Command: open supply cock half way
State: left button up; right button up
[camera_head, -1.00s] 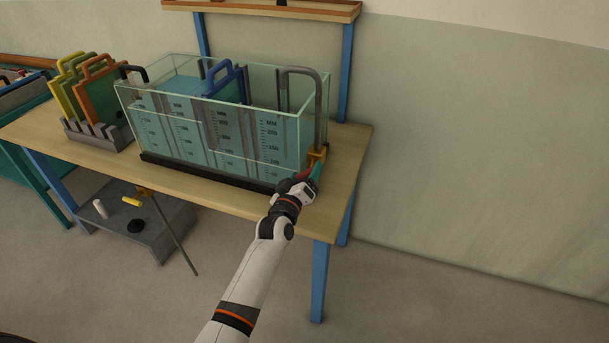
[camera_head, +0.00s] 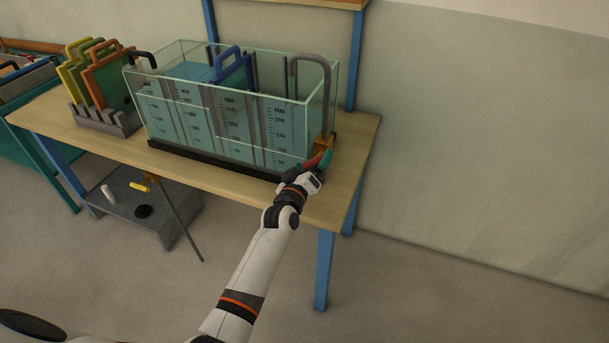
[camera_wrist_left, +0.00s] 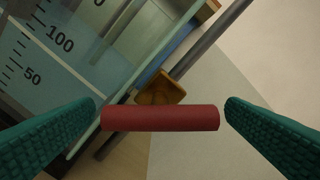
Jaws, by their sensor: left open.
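The supply cock has a brass-coloured body (camera_head: 326,140) at the foot of a bent grey pipe (camera_head: 328,85), at the right end of the glass flume (camera_head: 200,135). Its red handle (camera_wrist_left: 160,118) lies crosswise in the left wrist view, in front of the brass body (camera_wrist_left: 160,88). My left gripper (camera_head: 320,163) is at the cock. Its green fingers are open, one beyond each end of the red handle. In the head view the gripper partly hides the handle. My right gripper is not in view.
A blue-handled gate (camera_head: 232,70) stands in the flume. A grey rack (camera_head: 105,120) holds several coloured plates on the table's left. The tabletop (camera_head: 352,150) has a narrow free strip right of the flume. A low grey shelf (camera_head: 170,215) with small items is below.

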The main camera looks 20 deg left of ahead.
pick_arm(q)
jog(key=s, duration=1.1)
jog(key=shift+s+a+b, duration=0.15)
jog(key=shift+s+b, duration=0.1)
jog(key=shift+b, duration=0.1)
jog(key=shift+f, duration=0.1)
jog(key=s+d+f+m+g, duration=0.1)
jog(key=s+f+m+g, duration=0.3)
jog(key=f, duration=0.7)
jog(key=s+d+f+n+g, duration=0.1)
jog(key=s+f, duration=0.4)
jog(key=f, duration=0.5)
jog(key=s+d+f+m+g, duration=0.1)
jog(key=s+f+m+g, duration=0.3)
jog(key=f, duration=0.7)
jog(key=s+a+f+m+g, duration=0.1)
jog(key=s+a+f+g, duration=0.1)
jog(key=s+f, duration=0.4)
jog(key=s+a+f+m+g, duration=0.1)
jog(key=s+f, duration=0.5)
jog(key=s, duration=1.1)
jog(key=s+a+f+m+g, duration=0.1)
jog(key=s+a+f+g, duration=0.2)
jog(key=s, duration=0.8)
notch_tip(320, 180, down, 4)
jog(key=shift+s+r+g+y, duration=0.2)
jog(key=shift+s+g+y, duration=0.15)
jog(key=shift+g, duration=0.65)
